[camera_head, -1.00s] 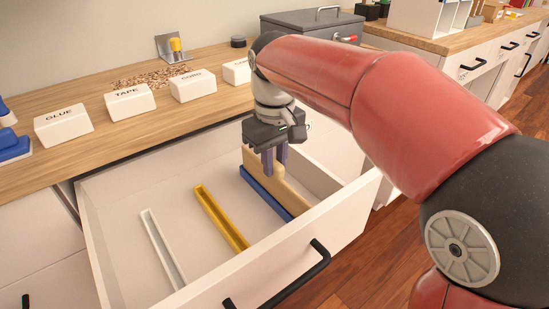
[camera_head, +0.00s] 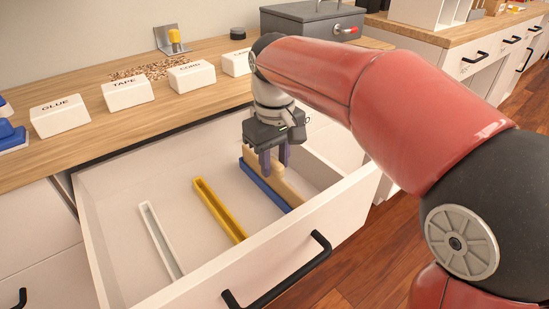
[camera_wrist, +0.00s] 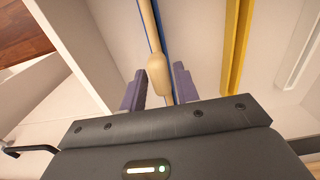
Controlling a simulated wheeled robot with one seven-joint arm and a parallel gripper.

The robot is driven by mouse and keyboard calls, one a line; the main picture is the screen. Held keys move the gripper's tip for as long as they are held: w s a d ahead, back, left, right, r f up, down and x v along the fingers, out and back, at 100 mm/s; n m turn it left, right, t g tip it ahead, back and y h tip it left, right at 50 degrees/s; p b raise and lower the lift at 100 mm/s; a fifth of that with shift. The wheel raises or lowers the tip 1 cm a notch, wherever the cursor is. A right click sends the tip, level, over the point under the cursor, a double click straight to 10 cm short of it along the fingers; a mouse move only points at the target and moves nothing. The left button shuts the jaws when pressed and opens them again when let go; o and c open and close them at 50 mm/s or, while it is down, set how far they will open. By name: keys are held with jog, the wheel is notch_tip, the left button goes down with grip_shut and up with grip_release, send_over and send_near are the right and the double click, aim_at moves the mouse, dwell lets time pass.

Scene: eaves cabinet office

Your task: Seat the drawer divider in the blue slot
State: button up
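The pale wooden drawer divider (camera_head: 286,190) stands on edge along the blue slot (camera_head: 262,187) at the right side of the open drawer. It looks upright and lined up with the slot; its lower edge is hidden by the slot's near wall. My gripper (camera_head: 275,162) is over the divider's far part, one finger on either side. In the wrist view the fingers (camera_wrist: 159,82) stand apart with the divider's rounded grip (camera_wrist: 158,75) between them, with narrow gaps showing. A strip of the blue slot (camera_wrist: 166,30) shows beside the divider.
The drawer (camera_head: 120,245) also holds a yellow slot (camera_head: 220,210) and a white slot (camera_head: 160,240), both empty. Labelled white blocks (camera_head: 127,93) stand on the wooden counter. A grey box (camera_head: 312,20) stands behind my arm. The drawer front has a black handle (camera_head: 290,275).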

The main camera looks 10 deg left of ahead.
jog(key=shift+o, duration=1.3)
jog(key=shift+r+p, duration=0.75)
jog(key=shift+r, duration=3.15)
